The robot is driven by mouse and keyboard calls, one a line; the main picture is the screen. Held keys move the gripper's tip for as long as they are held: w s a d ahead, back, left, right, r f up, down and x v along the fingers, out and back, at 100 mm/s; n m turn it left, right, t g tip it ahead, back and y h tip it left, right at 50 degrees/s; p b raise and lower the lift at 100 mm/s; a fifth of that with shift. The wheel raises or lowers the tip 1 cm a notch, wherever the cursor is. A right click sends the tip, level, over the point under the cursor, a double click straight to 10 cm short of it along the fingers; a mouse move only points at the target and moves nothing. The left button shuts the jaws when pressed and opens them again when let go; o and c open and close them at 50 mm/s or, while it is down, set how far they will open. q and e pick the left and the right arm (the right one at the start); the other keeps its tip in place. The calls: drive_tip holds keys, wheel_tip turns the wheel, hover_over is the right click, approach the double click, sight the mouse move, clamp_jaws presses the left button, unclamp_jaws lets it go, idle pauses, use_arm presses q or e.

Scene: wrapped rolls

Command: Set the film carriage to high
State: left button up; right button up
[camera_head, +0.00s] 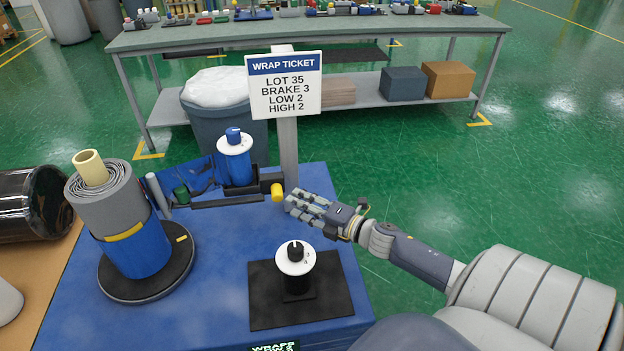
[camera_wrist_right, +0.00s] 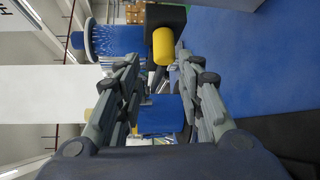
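The film carriage has a yellow handle (camera_head: 277,192) on a dark block (camera_head: 262,181), low beside a blue column (camera_head: 236,165) with a white dial and blue knob (camera_head: 234,138) on top. My right gripper (camera_head: 292,202) points left at the handle, its fingers apart. In the right wrist view the yellow handle (camera_wrist_right: 163,46) shows just beyond and between the two fingertips (camera_wrist_right: 158,66); contact cannot be told. A wrap ticket (camera_head: 285,86) reads lot 35, brake 3, low 2, high 2. My left gripper is out of view.
A grey roll (camera_head: 108,202) stands on a black turntable (camera_head: 146,272) at left. A black-and-white dial (camera_head: 295,258) stands on a dark plate in front. The ticket post (camera_head: 288,150) rises behind the handle. A bin (camera_head: 222,118) and a workbench (camera_head: 300,34) stand behind.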

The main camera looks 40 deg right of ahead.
drive_tip(key=shift+v, duration=1.75)
